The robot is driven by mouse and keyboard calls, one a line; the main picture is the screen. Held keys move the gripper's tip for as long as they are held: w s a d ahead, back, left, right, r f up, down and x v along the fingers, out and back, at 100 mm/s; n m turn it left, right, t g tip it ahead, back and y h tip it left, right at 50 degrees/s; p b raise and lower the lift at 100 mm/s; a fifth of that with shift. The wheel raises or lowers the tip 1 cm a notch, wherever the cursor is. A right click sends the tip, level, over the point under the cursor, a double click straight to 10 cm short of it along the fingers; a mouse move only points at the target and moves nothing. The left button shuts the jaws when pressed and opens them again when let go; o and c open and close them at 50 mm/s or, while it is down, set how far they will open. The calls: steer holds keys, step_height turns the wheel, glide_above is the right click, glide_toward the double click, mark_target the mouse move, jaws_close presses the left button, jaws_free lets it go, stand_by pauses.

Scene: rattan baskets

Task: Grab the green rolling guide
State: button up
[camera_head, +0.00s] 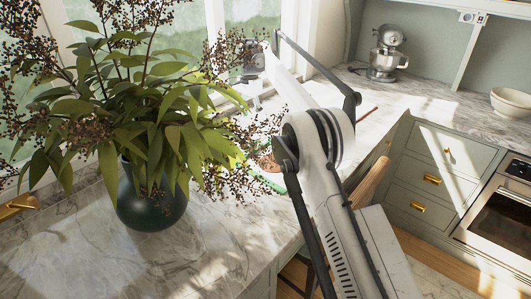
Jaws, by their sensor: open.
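A bright green edge (274,184) shows on the marble counter between the plant and my arm. It may be part of the green rolling guide, but leaves and my arm hide most of it, so I cannot tell its full shape. A small brown round thing (267,161) lies at or beside it, also partly hidden. My gripper (256,102) is small at the far end of my arm, near the window and behind the plant's upper leaves. It is open and appears apart from the green thing, farther back; its fingertips are hard to make out.
A dark round vase (152,205) with a wide leafy plant (150,110) stands on the marble counter (225,240) at left. A stand mixer (388,54) and a white bowl (511,102) sit on the back counter. A thin reddish-brown stick (367,114) lies behind my arm.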

mark_target(252, 142)
step_height(252, 142, down, 8)
steer(key=shift+s+f, duration=0.1)
steer(key=shift+f, duration=0.1)
steer(key=shift+s+d+f+p, duration=0.1)
steer(key=shift+f+p, duration=0.75)
steer(key=shift+f, duration=1.8)
jaws_close()
